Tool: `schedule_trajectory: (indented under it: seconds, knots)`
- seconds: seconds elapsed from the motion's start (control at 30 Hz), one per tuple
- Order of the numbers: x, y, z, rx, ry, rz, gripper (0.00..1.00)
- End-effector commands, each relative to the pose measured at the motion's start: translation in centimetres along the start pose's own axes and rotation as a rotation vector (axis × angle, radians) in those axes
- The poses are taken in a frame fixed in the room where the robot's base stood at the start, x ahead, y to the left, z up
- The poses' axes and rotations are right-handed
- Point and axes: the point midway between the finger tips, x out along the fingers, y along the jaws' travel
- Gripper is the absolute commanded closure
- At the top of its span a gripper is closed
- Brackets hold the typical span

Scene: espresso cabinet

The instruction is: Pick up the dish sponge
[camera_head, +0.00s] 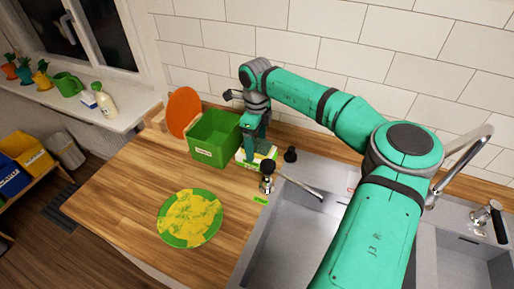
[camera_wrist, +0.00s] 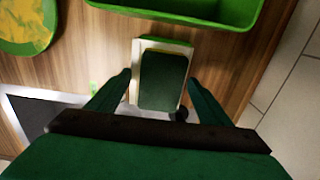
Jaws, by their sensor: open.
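The dish sponge (camera_wrist: 163,82) shows in the wrist view as a dark green block with a thin yellow edge. It lies on a white and green holder (camera_wrist: 186,46). My gripper (camera_wrist: 160,76) is open, with one finger on either side of the sponge and visible gaps between. In the head view my gripper (camera_head: 249,148) points down over the holder (camera_head: 242,157) beside the sink. It hides much of the sponge there. Whether the fingertips are down at the sponge's height is hard to tell.
A green bin (camera_head: 213,140) stands close left of the holder, with an orange round board (camera_head: 184,111) behind it. The sink (camera_head: 297,226) and a small dark-topped dispenser (camera_head: 267,182) are close by. A green and yellow plate (camera_head: 190,218) lies on the wooden counter (camera_head: 125,193).

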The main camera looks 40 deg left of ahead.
Motion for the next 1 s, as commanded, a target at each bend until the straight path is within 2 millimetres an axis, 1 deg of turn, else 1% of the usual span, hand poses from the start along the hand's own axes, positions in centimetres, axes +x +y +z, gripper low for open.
schedule_trajectory:
  seconds: [0.1,0.13,0.17,0.2,0.3,0.63,0.77,0.87,1.0]
  knots:
    - [0.0,-0.1,-0.1,0.002,0.000,0.000,0.27]
    - [0.0,-0.1,-0.2,0.003,0.000,0.000,0.32]
    - [0.0,-0.1,-0.2,0.003,0.000,0.000,0.39]
    - [0.0,-0.1,-0.2,0.003,0.000,0.000,0.49]
    - [0.0,-0.1,-0.2,0.003,0.000,0.000,0.71]
    - [-0.1,-0.1,-0.2,0.003,0.000,0.000,0.71]
    - [-0.5,-0.1,-0.2,0.003,0.000,0.000,0.71]
    - [-1.3,-0.1,-0.1,0.003,-0.001,-0.001,0.71]
    - [-3.2,-0.1,-0.1,0.003,0.000,-0.003,0.71]
